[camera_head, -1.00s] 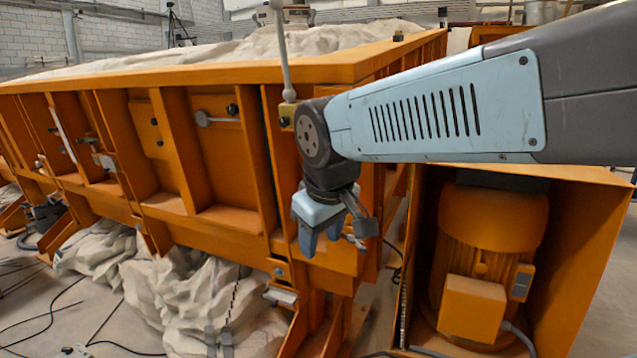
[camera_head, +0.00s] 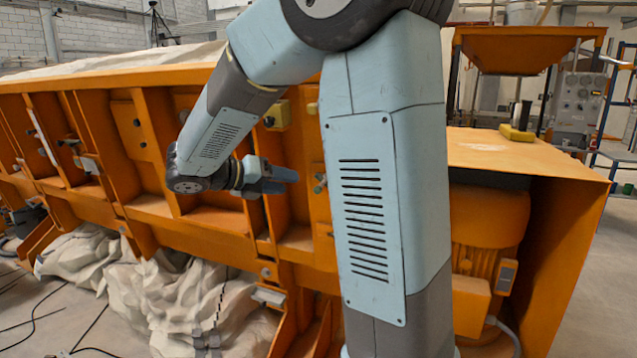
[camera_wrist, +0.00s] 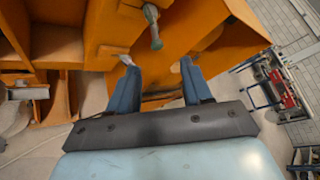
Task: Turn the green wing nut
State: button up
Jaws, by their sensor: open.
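My gripper (camera_wrist: 156,66) is open, with its two blue-grey fingers apart and nothing between them. In the head view my gripper (camera_head: 283,180) points right, in front of the orange side wall of the sandbed. A small grey-green fitting (camera_wrist: 152,27) sticks out from the orange frame beyond the fingertips in the wrist view. It lies roughly between the fingers' lines and apart from them. A small greenish fitting (camera_head: 320,183) shows right of the fingertips in the head view, probably the same one. I cannot make out wings, so I cannot confirm it is the green wing nut.
The orange sandbed wall (camera_head: 150,205) has upright ribs close to my arm. A yellow block (camera_head: 277,115) sits above my gripper. An orange motor housing (camera_head: 520,165) stands at the right. Pale fabric-like bulges (camera_head: 190,300) and cables lie below.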

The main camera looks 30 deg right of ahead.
jog(key=w+d+f+n, duration=0.1)
jog(key=w+d, duration=0.1)
jog(key=d, duration=0.4)
jog(key=w+d+f+n, duration=0.1)
jog(key=w+d+f, duration=0.1)
jog(key=d, duration=0.4)
jog(key=shift+d+h, duration=0.2)
jog(key=shift+h, duration=0.2)
jog(key=shift+f, duration=0.1)
grip_shut()
